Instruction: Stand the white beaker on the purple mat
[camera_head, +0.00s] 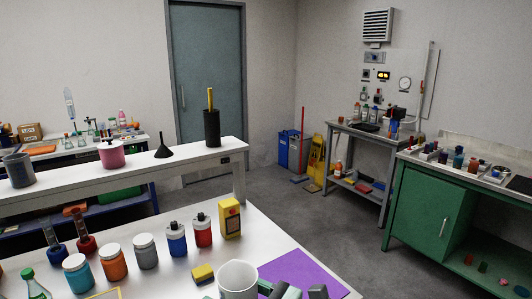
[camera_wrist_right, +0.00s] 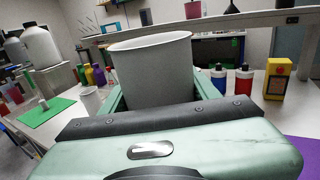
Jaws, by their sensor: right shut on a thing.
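The white beaker (camera_head: 238,281) is at the bottom of the head view, roughly upright with its open rim up, just left of the purple mat. My right gripper (camera_head: 265,288) is shut on it. In the right wrist view the beaker (camera_wrist_right: 152,75) stands between the two green fingers (camera_wrist_right: 163,92), its lower part hidden by the gripper. The purple mat (camera_head: 301,273) lies flat on the near white table, partly covered by my gripper; a strip of it shows at the right in the wrist view (camera_wrist_right: 303,150). My left gripper is not in view.
A yellow sponge (camera_head: 203,273) lies just left of the beaker. A yellow box (camera_head: 230,219), a red-labelled bottle (camera_head: 202,231), a blue-labelled bottle (camera_head: 176,240) and several jars stand behind it. The mat's visible surface is bare. A green mat (camera_wrist_right: 45,111) shows left in the wrist view.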

